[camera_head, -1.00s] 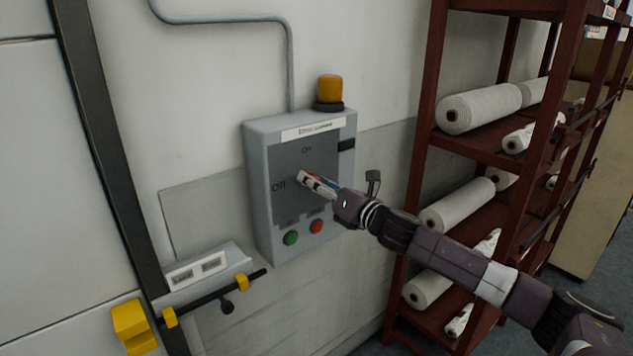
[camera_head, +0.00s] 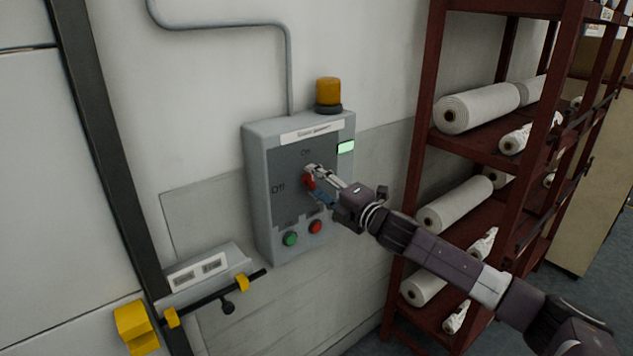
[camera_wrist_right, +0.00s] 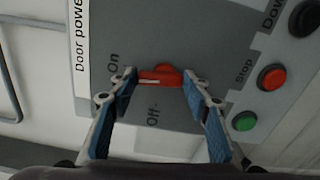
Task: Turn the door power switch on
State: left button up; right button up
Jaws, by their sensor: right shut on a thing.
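The door power switch is a red rotary knob (camera_head: 309,181) on a grey wall control box (camera_head: 262,190). In the right wrist view the knob (camera_wrist_right: 162,77) has its pale mark lying along the line toward the "On" label, and the "Off" label is off to its side. My right gripper (camera_head: 316,180) is shut on the knob, one finger on each side of it, as the right wrist view also shows for the gripper (camera_wrist_right: 161,84). A small indicator (camera_head: 346,147) on the box glows pale green. My left gripper is not in view.
Green (camera_head: 290,239) and red (camera_head: 315,227) buttons sit below the knob. A yellow beacon (camera_head: 329,92) stands on the box. A dark red shelf rack (camera_head: 421,130) with white rolls stands close on the right. A bar latch (camera_head: 205,309) is at lower left.

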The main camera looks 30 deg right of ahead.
jog(key=shift+m, duration=0.9)
jog(key=o, duration=1.2)
jog(key=shift+d, duration=0.1)
jog(key=shift+c, duration=0.2)
jog(key=shift+s+f, duration=0.2)
jog(key=shift+s, duration=0.7)
jog(key=s, duration=1)
jog(key=shift+d+r, duration=0.15)
jog(key=shift+d, duration=0.3)
jog(key=shift+s, duration=0.1)
